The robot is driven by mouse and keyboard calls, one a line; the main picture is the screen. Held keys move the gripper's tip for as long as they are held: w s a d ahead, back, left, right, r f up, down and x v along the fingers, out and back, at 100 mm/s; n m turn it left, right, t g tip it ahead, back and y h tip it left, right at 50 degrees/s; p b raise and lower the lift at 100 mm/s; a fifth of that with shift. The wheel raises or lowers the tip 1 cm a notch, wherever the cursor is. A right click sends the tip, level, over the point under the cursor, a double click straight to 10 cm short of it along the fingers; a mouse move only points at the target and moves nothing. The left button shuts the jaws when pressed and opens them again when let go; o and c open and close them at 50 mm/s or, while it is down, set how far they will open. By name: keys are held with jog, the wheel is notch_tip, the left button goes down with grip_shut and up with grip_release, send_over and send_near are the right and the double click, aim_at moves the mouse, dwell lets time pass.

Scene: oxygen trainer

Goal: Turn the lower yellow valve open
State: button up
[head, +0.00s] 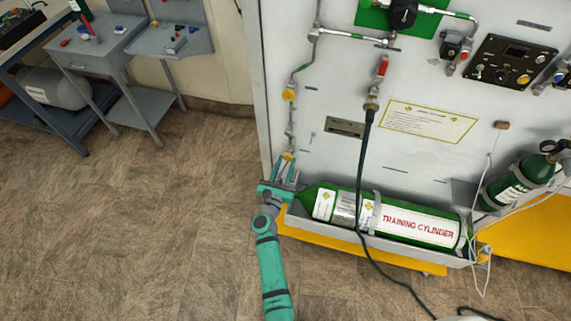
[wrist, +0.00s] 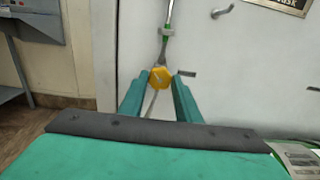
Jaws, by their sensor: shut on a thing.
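The lower yellow valve (head: 288,156) sits on the thin pipe at the left edge of the white panel, just above the neck of the green training cylinder. In the wrist view, it is the yellow knob (wrist: 161,77) between my fingertips. My gripper (head: 286,165) reaches up to it from below and is shut on it, one teal finger on each side. My gripper also shows in the wrist view (wrist: 158,84). The upper yellow valve (head: 289,95) is higher on the same pipe, apart from my gripper. How far the lower valve is turned cannot be told.
The green training cylinder (head: 414,221) lies in a tray close to the right of my gripper. A black hose (head: 360,178) hangs down the white panel (head: 337,90). Grey work stands (head: 102,59) are at the upper left. The floor (head: 130,230) to the left is clear.

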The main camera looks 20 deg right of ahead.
jog(key=n, duration=0.6)
jog(key=shift+n, duration=0.3)
dwell(0.4)
jog(key=o, duration=1.1)
jog(key=shift+c, duration=0.2)
jog(key=v, duration=1.1)
